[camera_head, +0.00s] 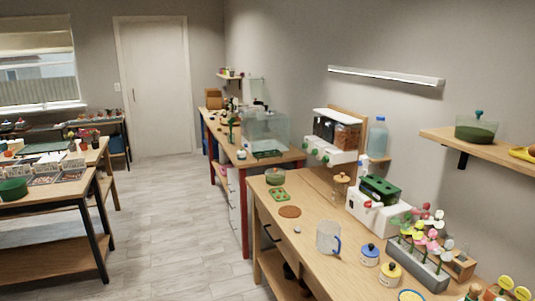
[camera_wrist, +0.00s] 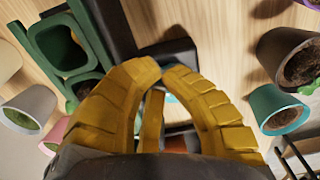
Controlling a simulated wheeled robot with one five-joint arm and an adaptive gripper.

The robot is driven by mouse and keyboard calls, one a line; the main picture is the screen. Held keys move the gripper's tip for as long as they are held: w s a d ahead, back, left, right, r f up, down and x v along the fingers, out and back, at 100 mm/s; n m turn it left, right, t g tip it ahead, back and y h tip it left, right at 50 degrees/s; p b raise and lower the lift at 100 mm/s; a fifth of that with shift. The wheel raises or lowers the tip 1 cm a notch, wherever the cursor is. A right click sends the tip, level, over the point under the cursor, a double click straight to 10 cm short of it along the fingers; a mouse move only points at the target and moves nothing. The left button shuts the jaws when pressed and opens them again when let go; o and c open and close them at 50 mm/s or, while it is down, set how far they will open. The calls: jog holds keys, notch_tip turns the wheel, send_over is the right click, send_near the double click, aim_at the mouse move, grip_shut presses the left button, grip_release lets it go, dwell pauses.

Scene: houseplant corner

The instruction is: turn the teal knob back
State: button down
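My gripper (camera_wrist: 162,70) shows in the wrist view as two yellow ribbed fingers. They curve inward and their tips meet or nearly meet, with no object visible between the tips. A small teal patch (camera_wrist: 172,98) shows through the gap behind the tips; I cannot tell what it belongs to. I cannot pick out the teal knob for certain. In the head view a white dispenser (camera_head: 343,156) on the wall-side table carries small greenish knobs (camera_head: 326,160) on its front, too small to judge their turn. My gripper is not in the head view.
In the wrist view, a teal pot (camera_wrist: 284,116), a brown pot (camera_wrist: 287,57), a grey pot (camera_wrist: 34,105) and a green tray (camera_wrist: 62,48) surround the fingers. In the head view, flowers (camera_head: 424,232) and jars crowd the near table (camera_head: 298,218). The floor (camera_head: 165,215) is clear.

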jog(key=shift+s+d+f, duration=0.1)
jog(key=shift+s+d, duration=0.15)
jog(key=shift+d+r+p, duration=0.15)
jog(key=shift+r+p, duration=0.35)
jog(key=shift+r, duration=0.2)
jog(key=shift+r+p, duration=1.45)
jog(key=shift+r, duration=0.9)
jog(key=shift+a+f+b, duration=0.2)
jog(key=shift+b, duration=1.05)
jog(key=shift+s+a+b, duration=0.15)
jog(key=shift+b, duration=0.5)
jog(key=a+b, duration=0.1)
jog(key=b, duration=0.1)
jog(key=a+r+b, duration=0.1)
jog(key=b, duration=0.2)
jog(key=shift+s, duration=0.35)
